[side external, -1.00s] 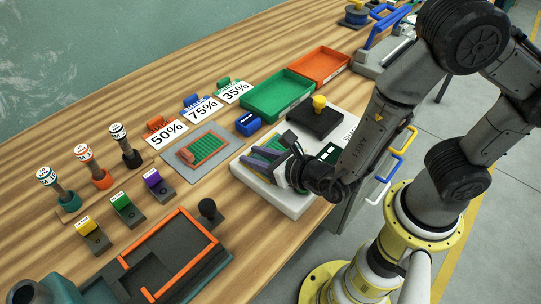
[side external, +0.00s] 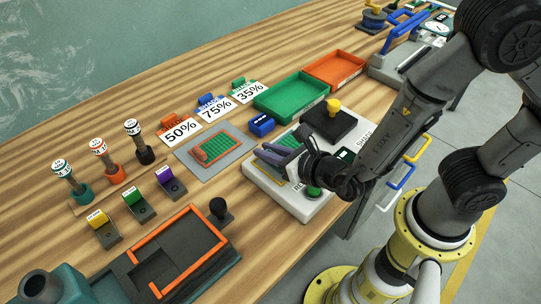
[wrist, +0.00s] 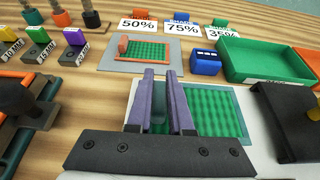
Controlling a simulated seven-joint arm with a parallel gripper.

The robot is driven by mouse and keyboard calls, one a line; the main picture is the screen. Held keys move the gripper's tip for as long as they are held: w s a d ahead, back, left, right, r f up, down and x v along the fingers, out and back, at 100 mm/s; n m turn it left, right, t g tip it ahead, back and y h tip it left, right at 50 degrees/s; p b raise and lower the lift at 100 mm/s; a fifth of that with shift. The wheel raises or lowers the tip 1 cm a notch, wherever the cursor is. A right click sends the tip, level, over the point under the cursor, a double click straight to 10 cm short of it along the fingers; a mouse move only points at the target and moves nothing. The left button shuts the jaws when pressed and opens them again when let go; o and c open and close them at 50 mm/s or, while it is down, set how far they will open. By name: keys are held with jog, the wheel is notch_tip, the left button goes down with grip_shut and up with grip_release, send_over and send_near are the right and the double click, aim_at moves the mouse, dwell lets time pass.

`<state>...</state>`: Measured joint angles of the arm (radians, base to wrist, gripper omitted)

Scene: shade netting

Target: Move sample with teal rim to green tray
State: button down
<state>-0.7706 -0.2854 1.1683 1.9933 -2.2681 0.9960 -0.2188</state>
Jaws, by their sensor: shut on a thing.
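The sample with the teal rim (wrist: 213,113) is a green net in a thin teal frame, seen in the wrist view beneath and to the right of my fingers. My gripper (wrist: 161,78) has purple fingers and is shut on this sample, with a teal part showing between them. In the side view my gripper (side external: 277,153) is over the left part of a white device (side external: 304,211). My fingers hide part of the sample, and I cannot tell if it is clear of the device. The green tray (side external: 291,96) is empty, at the back; it also shows in the wrist view (wrist: 262,62).
An orange-rimmed sample (side external: 213,148) lies on a grey mat, left of the device. A blue block (side external: 261,125) stands between device and tray. A black block with a yellow knob (side external: 333,105) is on the device. An orange tray (side external: 335,69) adjoins the green tray.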

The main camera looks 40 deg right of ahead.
jog(key=r, duration=0.7)
jog(key=shift+w+d+r, duration=0.35)
jog(key=shift+w+d, duration=0.05)
jog(key=w+d+f+m+h, duration=0.1)
jog(key=w+d+m+h, duration=0.1)
jog(key=w+d, duration=0.35)
jog(key=w+d+m+h, duration=0.1)
jog(key=w+d+h, duration=0.15)
jog(key=d, duration=0.65)
jog(key=s+d+m+g+h, duration=0.85)
jog(key=s+d+m, duration=0.25)
jog(key=s+d, duration=0.95)
send_over(367, 94)
jog(key=shift+n+y, duration=0.3)
jog(key=f, duration=0.8)
jog(key=shift+s+a+f, duration=0.15)
jog(key=shift+s+f, duration=0.1)
jog(key=shift+f, duration=0.15)
jog(key=shift+w+d+f, duration=0.2)
jog(key=shift+f, duration=1.65)
